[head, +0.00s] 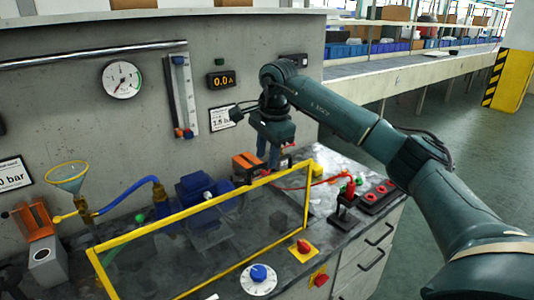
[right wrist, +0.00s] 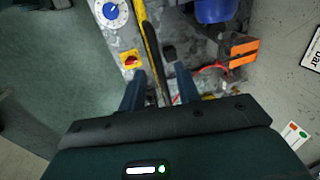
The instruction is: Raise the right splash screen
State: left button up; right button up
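The splash screen is a clear panel in a yellow frame (head: 225,194), standing along the front of the bench top. Its top bar slopes up to the right in the head view. In the right wrist view the screen's yellow edge (right wrist: 148,35) is seen almost edge-on, running down towards the gap between my fingers. My right gripper (head: 268,163) points down near the right end of the screen. Its two blue fingers (right wrist: 159,75) are apart, with nothing clamped between them. Whether they touch the frame cannot be told. My left gripper is not in view.
Behind the screen are a blue pump (head: 200,190), an orange block (head: 247,163) and a blue hose (head: 128,190). A red-plugged stand (head: 347,195) and a red-button box (head: 376,195) are at right. A blue dial (head: 258,275) and red switch (head: 303,247) are in front.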

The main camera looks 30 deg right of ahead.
notch_tip(320, 180, up, 13)
jog(key=s+b, duration=0.1)
jog(key=s, duration=0.1)
jog(key=shift+s+f, duration=0.2)
dwell(0.4)
